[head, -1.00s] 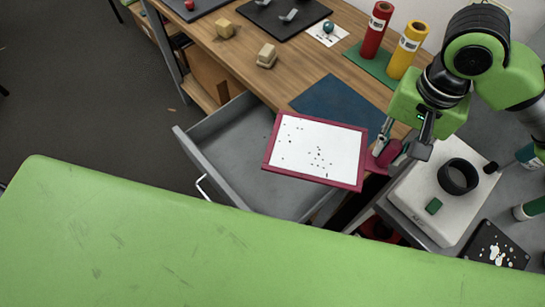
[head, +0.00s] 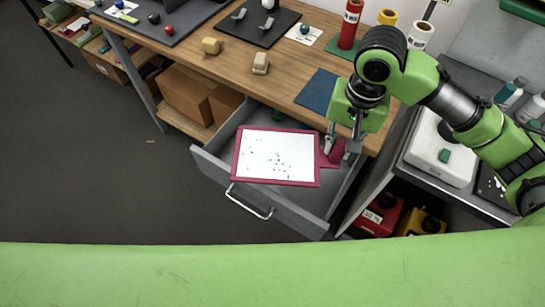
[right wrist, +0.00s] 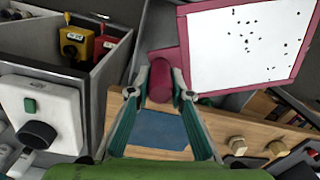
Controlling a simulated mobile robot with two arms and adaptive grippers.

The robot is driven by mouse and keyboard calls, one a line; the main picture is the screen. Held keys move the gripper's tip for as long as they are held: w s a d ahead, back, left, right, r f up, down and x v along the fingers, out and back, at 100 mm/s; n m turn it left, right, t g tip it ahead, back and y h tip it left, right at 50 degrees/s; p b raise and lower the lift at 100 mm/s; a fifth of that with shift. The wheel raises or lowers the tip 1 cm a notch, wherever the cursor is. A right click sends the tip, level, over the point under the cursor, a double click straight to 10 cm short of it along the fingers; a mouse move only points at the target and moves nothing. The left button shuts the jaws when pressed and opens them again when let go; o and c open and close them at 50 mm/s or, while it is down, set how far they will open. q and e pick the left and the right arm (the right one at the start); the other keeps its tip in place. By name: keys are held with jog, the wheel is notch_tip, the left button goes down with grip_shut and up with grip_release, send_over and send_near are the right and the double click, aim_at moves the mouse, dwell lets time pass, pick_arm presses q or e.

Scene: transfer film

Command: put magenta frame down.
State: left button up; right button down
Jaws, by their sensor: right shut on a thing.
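The magenta frame (head: 236,157) has a white panel with dark specks and a handle tab on its right side. It is held roughly flat above the open grey drawer (head: 310,222). My right gripper (head: 333,150) is shut on the frame's magenta handle. In the right wrist view, the two fingers (right wrist: 160,95) close on the rounded handle, and the frame (right wrist: 182,55) extends to the upper right. The frame hides much of the drawer's inside. I cannot tell whether the frame touches the drawer. My left gripper is not in view.
The wooden desk (head: 285,65) behind carries a blue mat (head: 317,92), beige blocks (head: 260,63), and a red roll (head: 349,25). A grey cart (head: 400,165) stands right of the drawer with a white scale (head: 425,160). Red (head: 380,213) and yellow boxes sit below it.

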aim_at(323, 152)
jog(key=a+f+m, duration=0.1)
jog(key=w+f, duration=0.1)
jog(key=a+f+m, duration=0.1)
jog(key=f, duration=0.1)
jog(key=shift+w+a+m, duration=0.15)
jog(key=shift+a+m, duration=0.15)
jog(key=shift+a, duration=0.05)
jog(key=shift+w+a+f+m+b, duration=0.2)
jog(key=shift+f+m, duration=0.3)
jog(key=shift+f, duration=2.6)
jog(key=shift+w+a+f+m+b, duration=0.2)
jog(key=shift+f+m, duration=0.3)
jog(key=shift+f, duration=2.55)
jog(key=shift+w+a+f+m+b, duration=0.1)
jog(key=shift+w+f+m+b, duration=0.3)
jog(key=shift+f, duration=2.7)
jog(key=c, duration=1.8)
grip_release()
jog(key=shift+s, duration=0.15)
jog(key=shift+c, duration=0.2)
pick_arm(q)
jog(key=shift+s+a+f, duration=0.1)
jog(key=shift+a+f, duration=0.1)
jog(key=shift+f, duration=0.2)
pick_arm(e)
jog(key=shift+r, duration=0.1)
